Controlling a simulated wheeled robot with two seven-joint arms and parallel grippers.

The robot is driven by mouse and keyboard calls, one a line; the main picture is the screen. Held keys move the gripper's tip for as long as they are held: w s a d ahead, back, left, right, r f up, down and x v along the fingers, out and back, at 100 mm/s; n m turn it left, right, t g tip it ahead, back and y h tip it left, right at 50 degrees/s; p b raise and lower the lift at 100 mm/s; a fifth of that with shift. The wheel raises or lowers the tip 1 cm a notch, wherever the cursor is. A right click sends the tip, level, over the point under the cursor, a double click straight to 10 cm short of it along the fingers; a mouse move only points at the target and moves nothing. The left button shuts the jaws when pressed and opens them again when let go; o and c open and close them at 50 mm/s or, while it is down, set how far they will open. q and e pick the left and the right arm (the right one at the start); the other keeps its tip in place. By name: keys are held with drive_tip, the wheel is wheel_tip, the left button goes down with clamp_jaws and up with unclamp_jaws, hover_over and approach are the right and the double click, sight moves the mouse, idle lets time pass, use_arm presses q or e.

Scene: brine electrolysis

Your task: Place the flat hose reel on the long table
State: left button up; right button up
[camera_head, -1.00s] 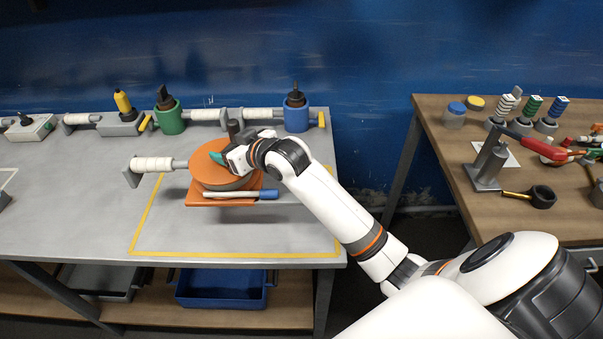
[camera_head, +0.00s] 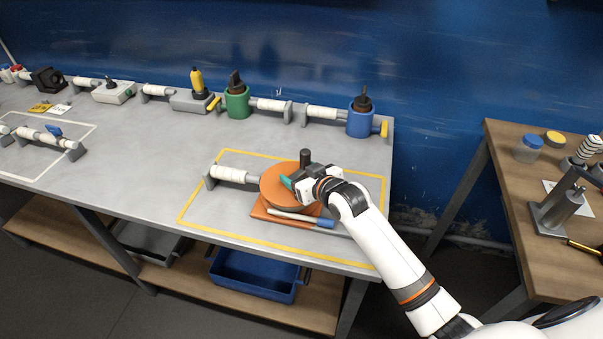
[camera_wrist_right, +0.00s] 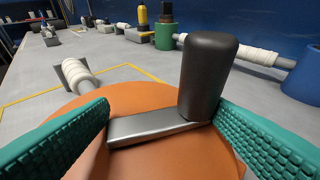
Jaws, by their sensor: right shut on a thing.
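The flat hose reel is an orange disc (camera_head: 278,184) on an orange base plate, with a dark upright crank knob. A light rod with a blue end lies along its front edge. A white-wrapped pipe (camera_head: 232,174) with a grey end bracket extends to its left. It is over the yellow outline on the long grey table (camera_head: 140,190); I cannot tell whether it touches. My right gripper (camera_head: 293,183) is at the disc's top, shut on the reel. In the right wrist view, its teal fingers flank the crank (camera_wrist_right: 155,128) above the orange disc (camera_wrist_right: 130,100). My left gripper is out of view.
A green-based unit (camera_head: 237,102) and a blue-based unit (camera_head: 361,118) stand along the table's back edge with white-wrapped pipes. A blue bin (camera_head: 255,275) sits on the lower shelf. A wooden table (camera_head: 497,165) stands right, across a gap.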

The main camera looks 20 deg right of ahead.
idle(0.3)
drive_tip(key=o, duration=1.9)
drive_tip(key=shift+s+r, duration=0.1)
drive_tip(key=v, duration=1.2)
